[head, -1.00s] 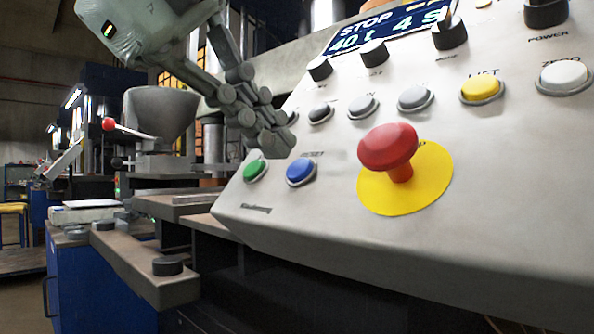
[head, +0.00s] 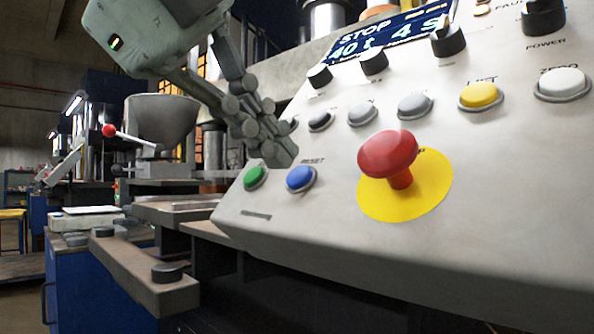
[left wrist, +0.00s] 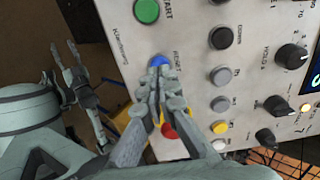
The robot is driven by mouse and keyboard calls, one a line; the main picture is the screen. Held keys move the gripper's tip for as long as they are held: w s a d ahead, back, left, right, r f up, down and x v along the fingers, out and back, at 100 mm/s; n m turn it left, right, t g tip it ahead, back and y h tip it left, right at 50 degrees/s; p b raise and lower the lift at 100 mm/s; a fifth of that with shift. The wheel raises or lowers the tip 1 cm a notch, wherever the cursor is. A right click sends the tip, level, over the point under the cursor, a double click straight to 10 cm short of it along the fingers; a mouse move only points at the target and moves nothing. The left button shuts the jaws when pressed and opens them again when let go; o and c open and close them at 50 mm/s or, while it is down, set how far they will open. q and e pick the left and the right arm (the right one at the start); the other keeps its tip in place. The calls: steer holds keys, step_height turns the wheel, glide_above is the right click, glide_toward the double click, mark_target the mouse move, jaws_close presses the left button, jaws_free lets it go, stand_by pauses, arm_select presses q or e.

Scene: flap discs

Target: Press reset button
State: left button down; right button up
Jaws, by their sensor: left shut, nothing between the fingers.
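The blue reset button (head: 301,178) is on the sloping grey control panel (head: 290,225), right of a green button (head: 255,177). My left gripper (head: 280,155) is shut and empty.
A red mushroom stop button (head: 388,152) on a yellow disc stands out from the panel, right of the blue button. Grey, yellow and white buttons and black knobs sit above. A machine with a hopper (head: 160,118) stands at the left.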

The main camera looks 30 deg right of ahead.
arm_select(q)
steer(key=shift+b+x, duration=0.45)
steer(key=shift+x, duration=0.55)
stand_by(0.9)
steer(key=shift+d+f, duration=0.1)
steer(key=shift+d, duration=0.05)
stand_by(0.4)
stand_by(0.3)
steer(key=p+v, duration=0.1)
steer(key=v, duration=0.7)
stand_by(0.4)
stand_by(0.5)
